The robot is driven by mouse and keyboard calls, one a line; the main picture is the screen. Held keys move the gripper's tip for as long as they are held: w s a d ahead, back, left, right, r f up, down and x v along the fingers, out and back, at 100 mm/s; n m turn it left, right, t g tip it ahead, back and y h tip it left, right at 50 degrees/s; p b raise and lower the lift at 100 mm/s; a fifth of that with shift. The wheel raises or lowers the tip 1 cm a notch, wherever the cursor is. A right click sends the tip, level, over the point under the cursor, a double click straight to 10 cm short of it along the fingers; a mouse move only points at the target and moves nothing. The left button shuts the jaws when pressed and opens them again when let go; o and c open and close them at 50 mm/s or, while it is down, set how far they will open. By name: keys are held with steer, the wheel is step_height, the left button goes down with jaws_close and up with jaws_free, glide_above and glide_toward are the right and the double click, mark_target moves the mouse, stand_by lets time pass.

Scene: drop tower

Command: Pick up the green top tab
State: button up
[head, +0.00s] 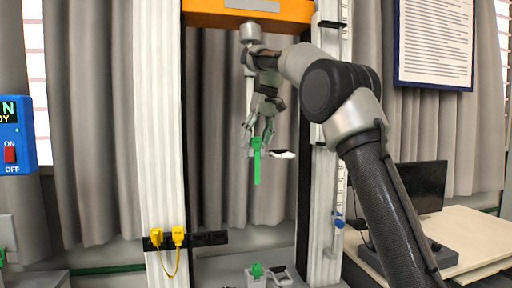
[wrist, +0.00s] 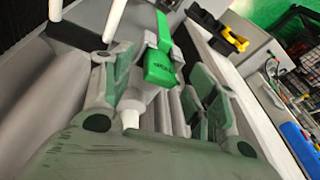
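The green top tab (head: 257,165) hangs upright between the tower's posts in the head view, with a long thin strip pointing down. My gripper (head: 259,138) points down at it from above, its fingers around the tab's upper end. In the wrist view the tab (wrist: 160,68) shows as a green block with a strip, between the two fingers of my gripper (wrist: 163,82). The fingers stand apart, and a gap shows on the right finger's side. The left finger looks closer to the tab; I cannot tell whether it touches.
White posts (head: 162,130) flank the tab, under an orange crossbar (head: 215,14). A light grey piece (head: 284,154) sits just right of the tab. Yellow plugs (head: 179,237) sit on a black bar lower left. Another green piece (head: 257,270) is at the base. A desk (head: 465,243) stands right.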

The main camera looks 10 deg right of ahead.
steer(key=c, duration=0.8)
